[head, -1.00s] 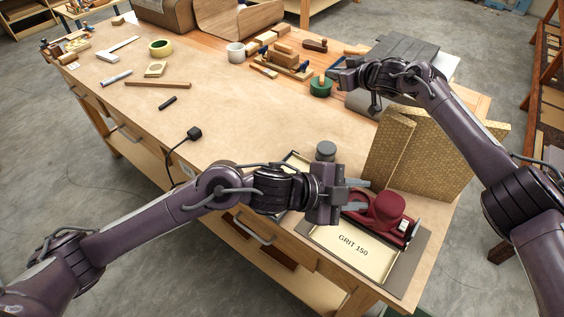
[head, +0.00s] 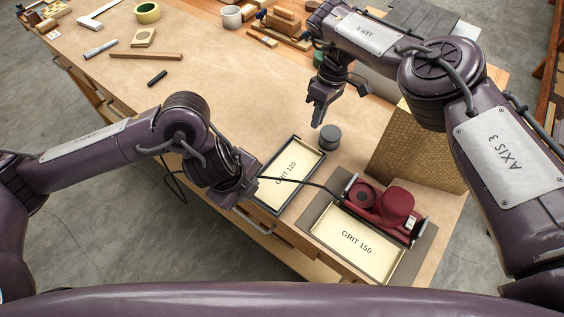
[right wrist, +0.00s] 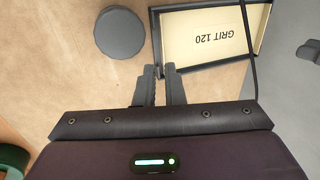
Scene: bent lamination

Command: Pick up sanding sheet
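A pale sheet marked GRIT 120 lies in a dark-rimmed tray (head: 322,163), partly behind my left gripper. A second sheet marked GRIT 150 (head: 357,243) lies in a tray at the front right. A red sander (head: 390,203) stands just behind it. My right gripper (head: 318,114) points down above the bench, behind a round grey puck (head: 330,137), empty, fingertips together or nearly so. In the right wrist view, the GRIT 120 sheet (right wrist: 209,36) lies beyond the fingertips (right wrist: 162,70).
A black cable (head: 300,181) runs from the sander across the GRIT 120 tray to my left gripper. Tan textured panels (head: 415,155) stand upright at the right. The middle of the bench (head: 240,95) is clear. Tools and a mug (head: 231,17) stand at the back.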

